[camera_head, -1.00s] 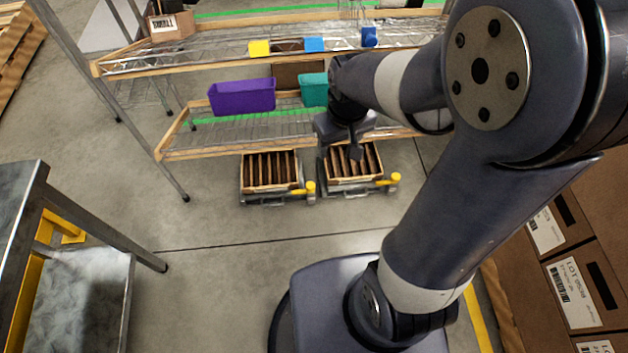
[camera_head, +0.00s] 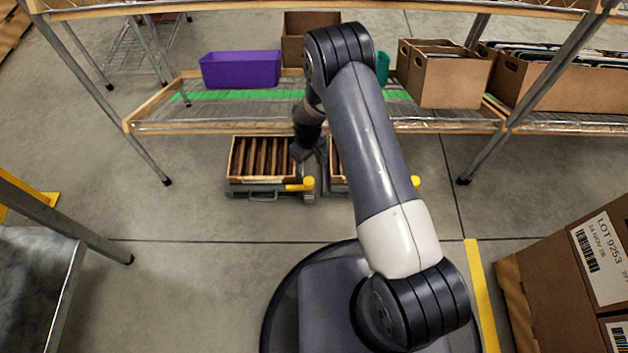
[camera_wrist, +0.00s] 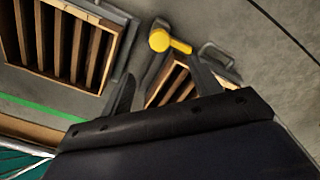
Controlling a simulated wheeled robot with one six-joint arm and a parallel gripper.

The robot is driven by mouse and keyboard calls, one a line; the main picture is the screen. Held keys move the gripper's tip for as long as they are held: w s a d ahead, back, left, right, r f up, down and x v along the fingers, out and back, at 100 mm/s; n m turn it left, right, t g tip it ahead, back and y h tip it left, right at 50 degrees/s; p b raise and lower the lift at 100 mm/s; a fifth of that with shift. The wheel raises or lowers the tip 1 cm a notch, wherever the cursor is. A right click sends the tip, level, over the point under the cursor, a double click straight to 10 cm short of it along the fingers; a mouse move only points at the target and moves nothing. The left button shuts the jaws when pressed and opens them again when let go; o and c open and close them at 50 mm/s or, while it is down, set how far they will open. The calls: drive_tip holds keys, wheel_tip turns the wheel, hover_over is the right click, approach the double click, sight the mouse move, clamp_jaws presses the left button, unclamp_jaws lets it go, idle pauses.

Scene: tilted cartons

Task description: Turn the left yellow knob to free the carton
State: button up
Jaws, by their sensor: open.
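The left yellow knob (camera_head: 300,184) sits at the front right corner of the left carton's grey base. Its lever points left along the base front. The left carton (camera_head: 262,158) is slatted wood, on the floor under the lower shelf. In the wrist view the picture is turned round: this knob (camera_wrist: 165,41) lies beyond my fingertips, beside the partly hidden left carton (camera_wrist: 172,82). My gripper (camera_wrist: 163,88) is open and empty, fingers apart, not visibly touching the knob. The right carton (camera_wrist: 65,42) and right knob (camera_head: 416,181) are partly hidden by my arm in the head view.
The low wire shelf (camera_head: 220,114) stands over the cartons' back, holding a purple bin (camera_head: 240,69) and cardboard boxes (camera_head: 447,75). A metal table (camera_head: 38,275) is at left, a stack of boxes (camera_head: 575,260) at right. The floor in front of the cartons is clear.

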sight(309, 181)
drive_tip(key=f+b, duration=0.1)
drive_tip(key=f, duration=0.3)
drive_tip(key=f+b, duration=0.2)
drive_tip(key=f, duration=0.3)
drive_tip(key=f+b, duration=0.1)
drive_tip(key=f, duration=0.4)
drive_tip(key=shift+w+f, duration=0.15)
drive_tip(key=shift+w, duration=0.1)
clamp_jaws()
